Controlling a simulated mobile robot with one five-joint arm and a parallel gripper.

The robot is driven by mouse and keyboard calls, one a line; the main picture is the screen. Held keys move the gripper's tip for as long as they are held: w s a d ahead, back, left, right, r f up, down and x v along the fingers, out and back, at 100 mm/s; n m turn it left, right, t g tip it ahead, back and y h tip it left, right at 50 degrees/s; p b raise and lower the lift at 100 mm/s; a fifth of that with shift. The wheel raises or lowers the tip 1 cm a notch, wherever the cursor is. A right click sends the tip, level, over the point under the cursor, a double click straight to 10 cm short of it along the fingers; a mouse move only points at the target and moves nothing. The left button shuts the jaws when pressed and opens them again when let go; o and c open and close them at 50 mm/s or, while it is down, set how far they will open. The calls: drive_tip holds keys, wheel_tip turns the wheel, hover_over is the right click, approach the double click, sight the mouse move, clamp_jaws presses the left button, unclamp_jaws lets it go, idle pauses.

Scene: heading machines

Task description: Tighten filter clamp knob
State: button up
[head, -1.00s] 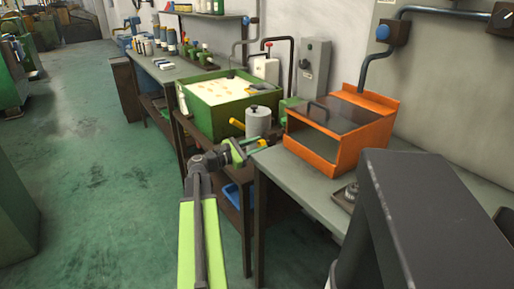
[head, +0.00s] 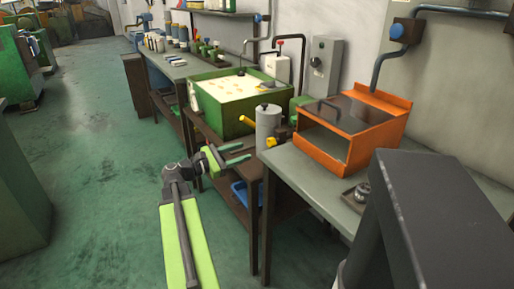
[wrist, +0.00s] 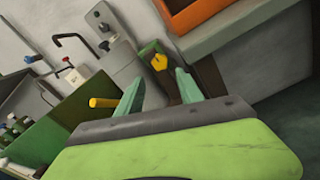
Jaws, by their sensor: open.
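A grey filter canister (head: 267,128) with a small dark knob (head: 265,105) on top stands upright in front of the green tank. A yellow handle (head: 245,121) sticks out to its left, and a yellow part (head: 271,142) shows low on its front. In the wrist view the canister (wrist: 118,65) is ahead and left, with the yellow handle (wrist: 103,102) and yellow part (wrist: 159,62) near the fingers. My gripper (head: 246,153) is open and empty, left of and below the canister, and it also shows in the wrist view (wrist: 158,88). I cannot tell which part is the clamp knob.
The green tank (head: 214,118) with pale fluid stands behind the canister. An orange hooded box (head: 371,163) sits on the grey bench (head: 310,183) to the right. The green floor (head: 100,200) is clear on the left.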

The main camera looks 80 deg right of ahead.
drive_tip(key=v, duration=0.5)
drive_tip(key=shift+w+a, duration=0.1)
drive_tip(key=shift+a, duration=0.05)
